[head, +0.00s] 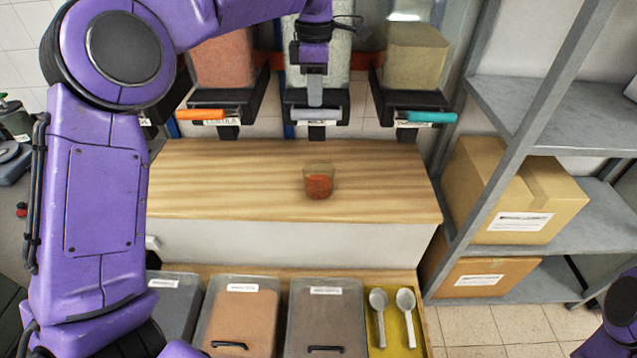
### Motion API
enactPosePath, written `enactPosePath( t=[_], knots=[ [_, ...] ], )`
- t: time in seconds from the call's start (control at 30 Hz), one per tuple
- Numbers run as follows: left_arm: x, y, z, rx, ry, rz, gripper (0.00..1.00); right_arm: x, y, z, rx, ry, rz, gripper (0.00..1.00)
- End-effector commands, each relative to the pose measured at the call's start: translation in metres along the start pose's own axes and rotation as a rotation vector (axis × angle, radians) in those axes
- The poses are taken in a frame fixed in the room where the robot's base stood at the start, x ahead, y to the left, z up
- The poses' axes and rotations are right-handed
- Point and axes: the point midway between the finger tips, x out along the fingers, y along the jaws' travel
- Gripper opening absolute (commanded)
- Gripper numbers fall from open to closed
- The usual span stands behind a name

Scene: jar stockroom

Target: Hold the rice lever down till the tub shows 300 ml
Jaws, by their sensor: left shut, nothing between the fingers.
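The middle dispenser (340,98) holds white grains, which look like rice; its label is too small to read. Its pale grey lever (330,114) sticks out at the front. My left gripper (314,98) is shut and empty, pointing down with its fingertips at this lever; I cannot tell if they touch or press it. A small clear tub (319,183) stands upright on the wooden counter, below and in front of the middle dispenser. It holds orange-red contents; no volume reading is legible. My right gripper is out of view.
An orange-lever dispenser (222,70) is at left, a teal-lever one (415,60) at right. The wooden counter (230,180) is clear around the tub. Below are lidded bins (240,312) and a yellow tray (392,342) with two scoops. Shelves with cardboard boxes (510,195) stand right.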

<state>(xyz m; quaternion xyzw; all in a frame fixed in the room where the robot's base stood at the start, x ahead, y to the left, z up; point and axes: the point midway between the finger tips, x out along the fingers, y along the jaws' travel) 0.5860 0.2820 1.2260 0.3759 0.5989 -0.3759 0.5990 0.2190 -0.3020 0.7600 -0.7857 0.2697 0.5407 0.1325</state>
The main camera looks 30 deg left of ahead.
Motion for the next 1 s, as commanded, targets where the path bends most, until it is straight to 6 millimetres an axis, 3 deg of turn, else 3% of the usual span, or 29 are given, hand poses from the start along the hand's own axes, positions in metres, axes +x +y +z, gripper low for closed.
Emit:
enactPosePath(
  t=[0.27,1.0],
  knots=[
    [0.000,0.000,0.000,0.000,0.000,0.000,0.00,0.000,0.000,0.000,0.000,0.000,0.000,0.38],
    [0.031,0.000,0.000,0.001,0.000,-0.001,0.00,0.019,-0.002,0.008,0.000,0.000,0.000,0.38]
  ],
)
